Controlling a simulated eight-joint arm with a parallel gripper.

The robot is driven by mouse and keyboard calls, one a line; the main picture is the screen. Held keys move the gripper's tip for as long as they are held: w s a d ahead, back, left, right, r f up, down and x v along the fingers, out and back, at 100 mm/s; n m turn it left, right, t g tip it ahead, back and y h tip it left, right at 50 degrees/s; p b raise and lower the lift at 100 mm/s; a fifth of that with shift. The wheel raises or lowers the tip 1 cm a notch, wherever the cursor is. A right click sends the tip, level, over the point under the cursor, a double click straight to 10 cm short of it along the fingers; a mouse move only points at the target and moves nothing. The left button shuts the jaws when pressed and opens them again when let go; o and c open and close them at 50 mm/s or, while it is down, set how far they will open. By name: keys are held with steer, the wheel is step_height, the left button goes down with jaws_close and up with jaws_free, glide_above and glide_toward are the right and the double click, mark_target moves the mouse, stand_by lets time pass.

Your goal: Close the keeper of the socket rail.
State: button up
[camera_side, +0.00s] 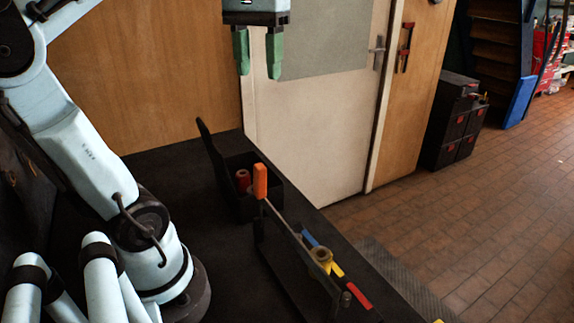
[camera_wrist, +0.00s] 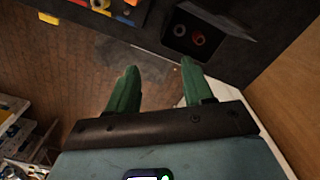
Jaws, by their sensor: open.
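The socket rail (camera_side: 285,265) is a dark rail at the front right of the black bench in the side view. Blue, yellow and red pieces and a brass-coloured round part lie along it. Its keeper looks like the long grey bar (camera_side: 297,238) with an upright orange handle (camera_side: 260,181) at the far end and a round joint at the near end. I cannot tell how far the bar stands above the rail. In the wrist view, part of the rail's coloured pieces (camera_wrist: 102,5) shows at the top edge. My gripper (camera_side: 258,72) is open and empty, high above the bench, apart from everything.
A black box (camera_side: 265,197) with its lid raised stands behind the rail. It holds a red round part (camera_side: 243,181) and shows in the wrist view (camera_wrist: 180,38). A white door (camera_side: 320,130) and wooden panels stand behind. The air between gripper and bench looks clear.

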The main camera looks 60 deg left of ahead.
mark_target(260, 166)
steer(key=s+d+f+m, duration=0.1)
steer(key=s+d+m, duration=0.3)
steer(key=d+m, duration=0.3)
step_height(260, 166, down, 17)
steer(key=shift+w+r, duration=0.1)
steer(key=shift+w, duration=0.05)
stand_by(0.4)
jaws_close()
